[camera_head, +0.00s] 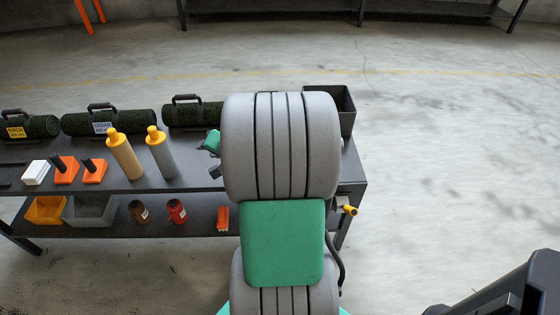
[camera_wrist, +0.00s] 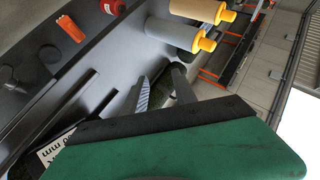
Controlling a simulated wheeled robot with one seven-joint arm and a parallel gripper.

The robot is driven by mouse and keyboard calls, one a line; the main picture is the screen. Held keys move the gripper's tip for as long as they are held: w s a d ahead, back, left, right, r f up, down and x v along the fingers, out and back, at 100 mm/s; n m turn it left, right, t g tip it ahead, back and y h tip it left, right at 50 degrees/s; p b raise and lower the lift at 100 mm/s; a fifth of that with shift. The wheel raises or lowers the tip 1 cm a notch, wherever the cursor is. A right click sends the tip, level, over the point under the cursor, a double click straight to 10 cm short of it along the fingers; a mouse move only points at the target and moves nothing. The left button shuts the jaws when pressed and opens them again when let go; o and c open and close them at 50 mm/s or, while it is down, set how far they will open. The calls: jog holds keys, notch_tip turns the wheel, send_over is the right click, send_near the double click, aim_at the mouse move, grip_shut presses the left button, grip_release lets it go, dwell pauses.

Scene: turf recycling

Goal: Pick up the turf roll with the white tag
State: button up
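Three dark green turf rolls with black handles lie along the back of the dark bench in the head view. The left roll (camera_head: 38,125) has a yellow tag and the middle roll (camera_head: 135,122) a pale bluish tag. The third roll (camera_head: 193,114) is partly behind my arm, its tag hidden. In the wrist view, a white tag (camera_wrist: 58,146) with dark lettering shows partly behind my gripper. My gripper (camera_wrist: 160,82) has its fingers apart, with dark turf visible between and behind them. In the head view its green part shows beside my arm, in front of the third roll.
A tan bottle (camera_head: 124,160) and a grey bottle (camera_head: 161,157), both yellow-capped, stand upright left of my gripper. Orange tools (camera_head: 66,170) and a white block (camera_head: 36,173) lie further left. A dark bin (camera_head: 345,112) is at the bench's right end.

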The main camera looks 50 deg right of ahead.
jog(key=s+d+f+m+h+b, duration=0.1)
jog(key=s+d+f+m+h, duration=0.1)
jog(key=d, duration=0.5)
jog(key=s+d+f+m+t+h+b, duration=0.1)
jog(key=s+d+f+m+h, duration=0.1)
jog(key=s+d+m+h, duration=0.2)
jog(key=s+d+f+m+t+h+b, duration=0.1)
jog(key=s+d+f+m+h, duration=0.1)
jog(key=s+d+m, duration=0.4)
jog(key=shift+d+f+m+h+b, duration=0.15)
jog(key=shift+d+m, duration=0.25)
jog(key=shift+d, duration=1)
jog(key=shift+d+m+h+b, duration=0.25)
jog(key=shift+d+m, duration=0.15)
jog(key=shift+d, duration=0.95)
jog(key=x, duration=0.4)
jog(key=r+x, duration=0.1)
jog(key=x, duration=0.1)
jog(key=shift+w+d+f, duration=0.1)
jog(key=shift+w+d, duration=0.5)
jog(key=shift+h, duration=0.3)
jog(key=shift+c, duration=0.4)
grip_shut()
